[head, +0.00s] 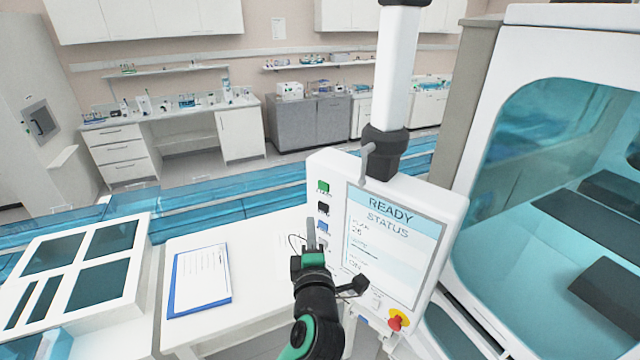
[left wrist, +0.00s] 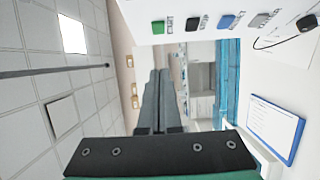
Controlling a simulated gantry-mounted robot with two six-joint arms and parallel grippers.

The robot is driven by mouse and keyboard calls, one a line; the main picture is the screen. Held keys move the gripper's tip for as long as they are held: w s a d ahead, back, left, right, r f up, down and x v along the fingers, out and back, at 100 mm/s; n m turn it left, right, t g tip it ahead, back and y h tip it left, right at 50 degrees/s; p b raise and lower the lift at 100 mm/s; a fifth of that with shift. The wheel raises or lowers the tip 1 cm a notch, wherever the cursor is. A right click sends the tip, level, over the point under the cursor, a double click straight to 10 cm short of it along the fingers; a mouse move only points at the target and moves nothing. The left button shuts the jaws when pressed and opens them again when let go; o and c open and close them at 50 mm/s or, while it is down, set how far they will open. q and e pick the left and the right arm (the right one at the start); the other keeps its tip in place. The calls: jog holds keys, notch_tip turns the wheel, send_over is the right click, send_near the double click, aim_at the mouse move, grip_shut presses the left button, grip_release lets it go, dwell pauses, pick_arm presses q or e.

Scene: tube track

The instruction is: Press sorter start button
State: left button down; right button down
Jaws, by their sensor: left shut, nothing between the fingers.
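The sorter's control panel (head: 432,215) is white, with a screen (head: 390,240) reading "READY STATUS". Down its left edge runs a column of buttons: a green button (head: 323,187), a black button (head: 323,208) and a blue button (head: 322,227), with a grey one below partly hidden by my gripper. A red knob on yellow (head: 398,321) sits at the lower right. My left gripper (head: 311,234) is shut and empty, pointing up in front of the panel's left edge, below the green button. In the left wrist view the green button (left wrist: 158,27) is at the top, apart from the fingers (left wrist: 155,100). My right gripper is out of view.
The panel hangs from a white post (head: 396,70). A white machine with a blue window (head: 560,150) stands at right. A white table (head: 255,285) with a blue clipboard (head: 202,278) is at left. A blue track (head: 200,218) runs behind.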

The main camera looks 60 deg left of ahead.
pick_arm(q)
send_near(319, 185)
jog(key=s+a, duration=0.2)
jog(key=a, duration=0.2)
jog(key=w, duration=0.2)
jog(key=w+a, duration=0.1)
jog(key=w, duration=0.1)
jog(key=shift+w+r, duration=0.1)
jog(key=shift+w, duration=0.3)
